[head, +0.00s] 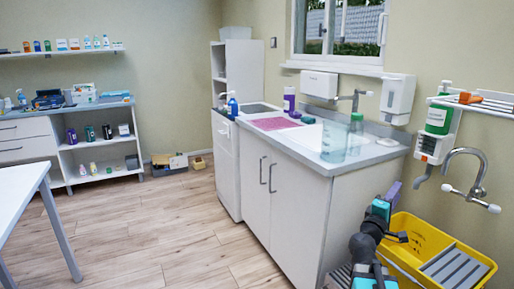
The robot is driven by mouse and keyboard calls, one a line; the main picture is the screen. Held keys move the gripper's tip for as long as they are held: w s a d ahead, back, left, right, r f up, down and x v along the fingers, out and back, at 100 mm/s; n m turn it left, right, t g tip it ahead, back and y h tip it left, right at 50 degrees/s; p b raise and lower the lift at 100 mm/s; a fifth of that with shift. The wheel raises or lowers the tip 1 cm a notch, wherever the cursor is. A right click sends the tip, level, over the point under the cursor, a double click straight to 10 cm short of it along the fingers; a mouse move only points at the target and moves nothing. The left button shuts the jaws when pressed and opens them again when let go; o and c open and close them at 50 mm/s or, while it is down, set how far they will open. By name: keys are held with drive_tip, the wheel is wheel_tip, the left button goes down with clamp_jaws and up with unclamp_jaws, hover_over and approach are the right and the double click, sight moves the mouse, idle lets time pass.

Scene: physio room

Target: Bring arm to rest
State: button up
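My arm, in black and teal, shows at the lower right of the head view, folded in front of the white sink cabinet (285,205) and beside a yellow tub (418,233). My gripper cannot be made out clearly; dark parts near the arm's upper end overlap the tub's left edge. A slanted purple piece (393,193) shows just above the arm; I cannot tell whether it is held, part of the arm or behind it.
A clear jug (333,141) stands near the counter's front edge. A white table (20,192) stands at left. The wooden floor (150,235) between is clear.

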drive_tip(key=s+a+f+m+g+y+p, duration=0.15)
drive_tip(key=f+p, duration=0.25)
drive_tip(key=f, duration=0.4)
drive_tip(key=s+a+f+g+y+p, duration=0.1)
drive_tip(key=a+f+g+p, duration=0.15)
drive_tip(key=f, duration=0.55)
drive_tip(key=s+a+f+m+g+y+p, duration=0.1)
drive_tip(key=s+a+f+g+p, duration=0.15)
drive_tip(key=s+f+p, duration=0.4)
drive_tip(key=s+a+f+m+g+y+p, duration=0.1)
drive_tip(key=s+a+f+m+g+y, duration=0.2)
drive_tip(key=f, duration=0.6)
drive_tip(key=s+a+f+m+g+y+p, duration=0.1)
drive_tip(key=s+a+f+g+y+p, duration=0.25)
drive_tip(key=s, duration=0.55)
drive_tip(key=s+a+f+m+g, duration=0.1)
drive_tip(key=s+a+f+g, duration=0.1)
drive_tip(key=s+a+f, duration=0.6)
drive_tip(key=s+a+f+m+g+y+p, duration=0.1)
drive_tip(key=s+f+g+y, duration=0.2)
drive_tip(key=s, duration=0.8)
drive_tip(key=s+a+g+y, duration=0.1)
drive_tip(key=s+a+g, duration=0.1)
drive_tip(key=s+a, duration=0.2)
drive_tip(key=shift+a+m+y, duration=0.3)
drive_tip(key=shift+a+m, duration=0.15)
drive_tip(key=shift+a, duration=0.75)
drive_tip(key=shift+s+f, duration=0.1)
drive_tip(key=shift+f, duration=0.05)
